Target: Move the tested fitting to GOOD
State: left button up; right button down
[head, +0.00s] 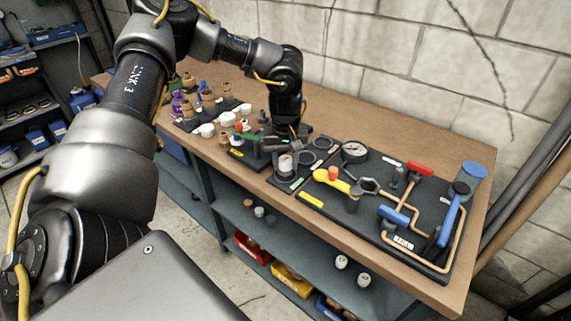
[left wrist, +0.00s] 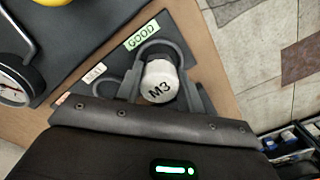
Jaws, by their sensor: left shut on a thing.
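A white-capped fitting marked M3 (left wrist: 160,84) is between the fingers of my left gripper (left wrist: 161,92), which is shut on it. In the head view my left gripper (head: 285,148) points down over the table, and the white fitting (head: 285,163) shows beneath it. The fitting lies within the outline of the dark ring-shaped holder (left wrist: 168,46) beside the green GOOD label (left wrist: 142,34). I cannot tell whether it rests in the holder or hangs just above it. My right gripper is not in view.
Several fittings (head: 207,100) stand on a tray to the left. The table's front edge (head: 280,201) is close to the holder.

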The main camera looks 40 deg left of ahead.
pick_arm(q)
jog(key=shift+w+f, duration=0.1)
jog(key=shift+f, duration=0.65)
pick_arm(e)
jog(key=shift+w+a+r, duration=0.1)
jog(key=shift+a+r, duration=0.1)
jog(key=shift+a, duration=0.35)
